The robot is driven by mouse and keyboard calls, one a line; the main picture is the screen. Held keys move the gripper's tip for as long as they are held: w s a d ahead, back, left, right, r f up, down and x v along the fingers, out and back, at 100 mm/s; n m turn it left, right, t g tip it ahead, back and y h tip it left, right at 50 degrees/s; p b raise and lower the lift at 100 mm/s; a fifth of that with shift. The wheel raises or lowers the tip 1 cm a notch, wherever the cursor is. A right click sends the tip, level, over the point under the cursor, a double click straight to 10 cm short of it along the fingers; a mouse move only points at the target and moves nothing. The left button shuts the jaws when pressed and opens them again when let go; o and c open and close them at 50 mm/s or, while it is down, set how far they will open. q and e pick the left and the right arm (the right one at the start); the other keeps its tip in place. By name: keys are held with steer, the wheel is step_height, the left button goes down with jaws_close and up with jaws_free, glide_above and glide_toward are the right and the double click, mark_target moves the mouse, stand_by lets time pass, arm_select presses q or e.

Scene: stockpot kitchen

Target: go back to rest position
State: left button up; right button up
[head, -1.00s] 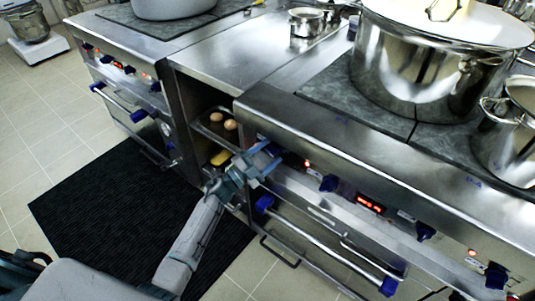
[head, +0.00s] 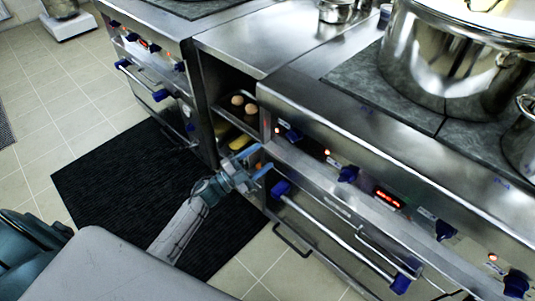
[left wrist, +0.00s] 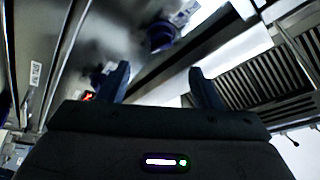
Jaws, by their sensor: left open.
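My left gripper (head: 256,166) is open in the head view, in front of the stove fronts by the open shelf bay. It looks empty and apart from the things on the shelf. In the left wrist view its two dark fingers (left wrist: 158,84) stand apart with nothing between them. They point up past a steel front with a blue knob (left wrist: 161,36) toward a vent grille. My right gripper is in neither view.
A large steel stockpot (head: 440,75) stands on the right stove. The shelf bay holds two round brownish items (head: 244,104) and a yellow item (head: 240,142). Blue knobs and oven handles (head: 335,234) jut out. A black mat (head: 110,190) covers the floor in front.

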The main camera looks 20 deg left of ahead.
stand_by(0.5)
